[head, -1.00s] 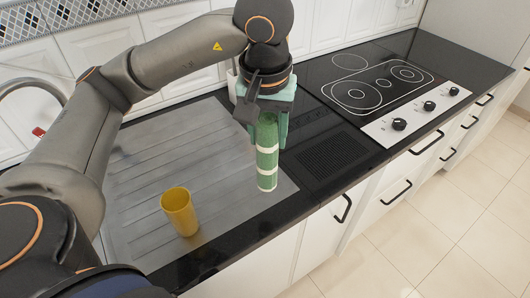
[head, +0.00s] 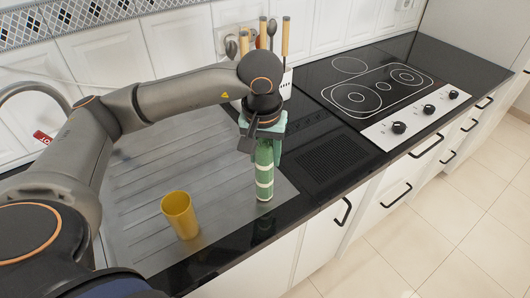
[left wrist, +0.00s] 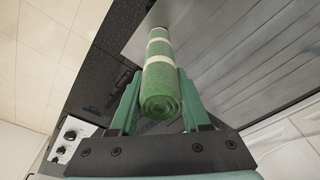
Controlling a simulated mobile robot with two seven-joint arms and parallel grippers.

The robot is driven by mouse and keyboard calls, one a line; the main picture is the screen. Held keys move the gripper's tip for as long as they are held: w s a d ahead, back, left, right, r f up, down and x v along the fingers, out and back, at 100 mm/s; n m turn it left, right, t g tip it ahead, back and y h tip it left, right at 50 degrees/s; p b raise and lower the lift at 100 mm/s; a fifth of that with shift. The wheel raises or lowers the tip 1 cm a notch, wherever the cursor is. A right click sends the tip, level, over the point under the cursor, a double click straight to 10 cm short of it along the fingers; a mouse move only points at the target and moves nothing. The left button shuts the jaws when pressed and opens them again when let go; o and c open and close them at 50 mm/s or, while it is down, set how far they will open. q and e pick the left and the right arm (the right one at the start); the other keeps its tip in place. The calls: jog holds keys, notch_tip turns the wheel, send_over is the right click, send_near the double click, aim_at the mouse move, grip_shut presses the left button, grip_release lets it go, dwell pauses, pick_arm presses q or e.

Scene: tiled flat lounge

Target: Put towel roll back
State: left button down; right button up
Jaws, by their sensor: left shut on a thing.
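The towel roll (head: 264,180) is green with pale bands and is upright in the head view, above or on the front right corner of the steel drainboard (head: 140,190). I cannot tell whether its lower end touches the surface. My left gripper (head: 264,150) is shut on its upper part, with a finger on each side. In the left wrist view the roll (left wrist: 161,75) lies between the green fingers of the gripper (left wrist: 158,105), its near end facing the camera. My right gripper is not in view.
A yellow cup (head: 179,215) stands on the drainboard, left of the roll. A utensil holder (head: 286,82) with several handled tools stands behind my gripper. A black cooktop (head: 375,85) is to the right. The dark counter's front edge (head: 300,208) is close to the roll.

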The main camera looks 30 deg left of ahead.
pick_arm(q)
jog(key=shift+f, duration=0.15)
jog(key=shift+c, duration=1.8)
grip_release()
jog(key=r, duration=0.4)
jog(key=s+r, duration=0.1)
jog(key=r, duration=0.7)
jog(key=shift+s+d+r+p, duration=0.15)
jog(key=shift+s+d+p, duration=0.15)
jog(key=shift+s+d, duration=0.1)
jog(key=shift+w, duration=0.1)
